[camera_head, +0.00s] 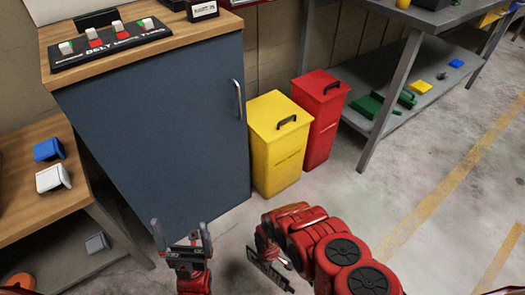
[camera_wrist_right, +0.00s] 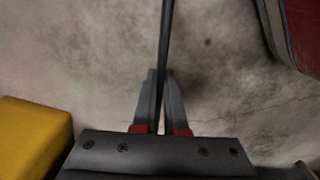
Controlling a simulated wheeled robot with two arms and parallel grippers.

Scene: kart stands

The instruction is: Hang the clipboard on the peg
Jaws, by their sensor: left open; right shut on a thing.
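My right gripper (camera_wrist_right: 160,76) is shut on a thin dark flat thing, seen edge-on between its fingers in the right wrist view; it appears to be the clipboard (camera_wrist_right: 167,30). In the head view the clipboard (camera_head: 266,271) shows as a dark slanted panel at the bottom centre, partly hidden by my red right arm. My left gripper (camera_head: 182,232) is open and empty, fingers up, in front of the blue cabinet. I cannot make out a peg in either view.
A blue cabinet (camera_head: 165,130) with a wooden top stands ahead. A yellow bin (camera_head: 275,150) and a red bin (camera_head: 320,115) stand right of it. A wooden bench (camera_head: 30,205) is at left, a grey shelf table (camera_head: 400,120) at back right. Floor at right is clear.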

